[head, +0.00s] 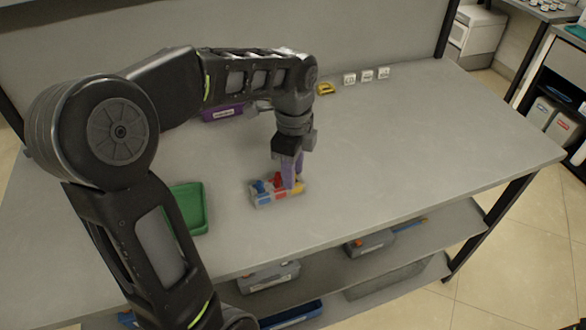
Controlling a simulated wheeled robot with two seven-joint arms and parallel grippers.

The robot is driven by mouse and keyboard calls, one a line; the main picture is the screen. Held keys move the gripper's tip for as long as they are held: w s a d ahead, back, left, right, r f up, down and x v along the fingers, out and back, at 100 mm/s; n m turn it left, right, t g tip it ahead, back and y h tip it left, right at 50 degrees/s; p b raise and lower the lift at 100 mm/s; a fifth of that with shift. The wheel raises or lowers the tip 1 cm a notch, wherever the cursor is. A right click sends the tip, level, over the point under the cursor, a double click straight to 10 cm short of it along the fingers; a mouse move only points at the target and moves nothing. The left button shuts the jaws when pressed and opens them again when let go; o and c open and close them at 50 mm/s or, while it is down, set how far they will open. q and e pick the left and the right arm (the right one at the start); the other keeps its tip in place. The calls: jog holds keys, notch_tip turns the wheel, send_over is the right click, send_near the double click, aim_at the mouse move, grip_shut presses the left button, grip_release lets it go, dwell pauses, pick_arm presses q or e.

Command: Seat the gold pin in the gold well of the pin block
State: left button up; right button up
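The pin block (263,201) is a small light block on the table with blue, red and yellow-gold colour patches along its front. A blue pin (260,187) and a red pin (277,180) stand at its left and middle. My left gripper (289,183) points down with purple fingers over the right, gold-marked end of the block. The fingers hide the gold well, and I cannot make out the gold pin or whether it is between them. My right gripper is not in view.
A green tray (188,207) lies left of the block. A purple bin (222,114), a yellow object (325,89) and several small white labelled blocks (367,75) stand at the back. The table's right side is clear. Bins sit on the shelf below.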

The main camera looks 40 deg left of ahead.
pick_arm(q)
jog(key=shift+r, duration=0.25)
notch_tip(320, 180, up, 7)
jog(key=shift+f, duration=0.1)
notch_tip(320, 180, up, 5)
jog(key=p, duration=0.4)
dwell(0.8)
